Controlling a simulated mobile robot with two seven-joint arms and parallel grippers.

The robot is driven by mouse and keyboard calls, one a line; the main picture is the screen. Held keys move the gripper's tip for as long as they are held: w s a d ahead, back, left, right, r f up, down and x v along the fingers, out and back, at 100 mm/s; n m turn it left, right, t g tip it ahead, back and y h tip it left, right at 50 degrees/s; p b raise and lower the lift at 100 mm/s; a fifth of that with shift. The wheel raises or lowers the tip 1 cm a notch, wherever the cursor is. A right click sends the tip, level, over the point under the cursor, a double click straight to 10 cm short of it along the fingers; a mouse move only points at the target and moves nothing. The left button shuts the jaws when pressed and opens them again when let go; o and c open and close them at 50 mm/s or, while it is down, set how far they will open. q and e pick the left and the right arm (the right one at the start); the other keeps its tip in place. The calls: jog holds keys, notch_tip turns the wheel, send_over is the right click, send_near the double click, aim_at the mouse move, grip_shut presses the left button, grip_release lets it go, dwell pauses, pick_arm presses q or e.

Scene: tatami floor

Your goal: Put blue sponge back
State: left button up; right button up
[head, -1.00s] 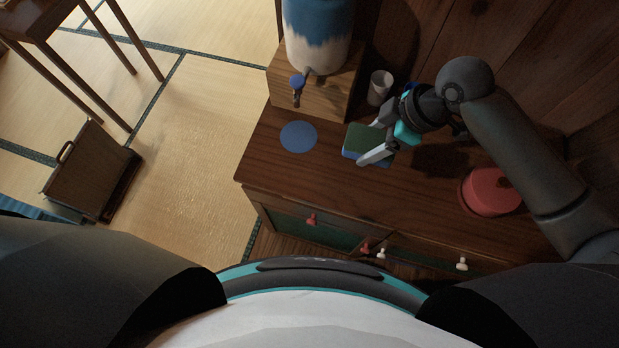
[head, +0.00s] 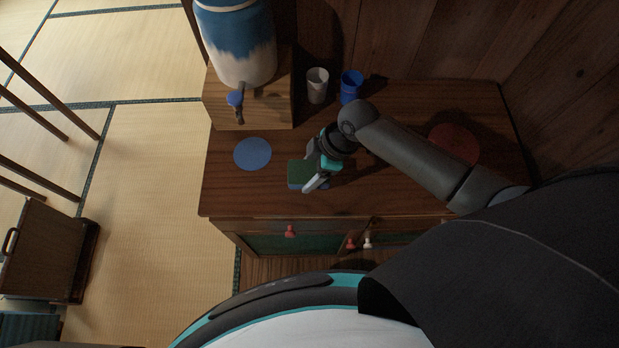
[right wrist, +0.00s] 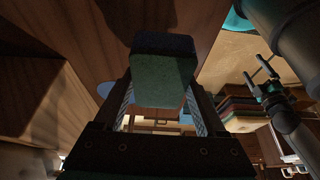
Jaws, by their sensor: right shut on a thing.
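The sponge (head: 301,170) has a green top and a blue lower side. In the head view it is over the wooden cabinet top (head: 230,190), right of a flat blue disc (head: 252,154). My right gripper (head: 315,173) is shut on the sponge, which also shows between the fingers in the right wrist view (right wrist: 160,75). Whether the sponge touches the cabinet top is unclear. My left gripper (right wrist: 254,72) shows at the right of the right wrist view, its fingers apart and empty; it is outside the head view.
A blue-and-white dispenser (head: 237,45) stands on a wooden block (head: 260,108) at the back left. A white cup (head: 317,85) and a blue cup (head: 351,86) stand beside it. A red disc (head: 455,143) lies right, beyond my forearm. A brown case (head: 45,250) stands on the tatami.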

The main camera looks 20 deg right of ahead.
jog(key=shift+f+b, duration=0.5)
jog(key=shift+f, duration=1.45)
jog(key=shift+f, duration=0.1)
jog(key=o, duration=1.1)
jog(key=shift+o, duration=0.2)
jog(key=shift+r, duration=0.25)
jog(key=p+v, duration=0.2)
jog(key=v, duration=0.9)
jog(key=shift+s+d+r+p, duration=0.1)
jog(key=shift+d+r+p, duration=0.05)
jog(key=shift+r+p, duration=0.25)
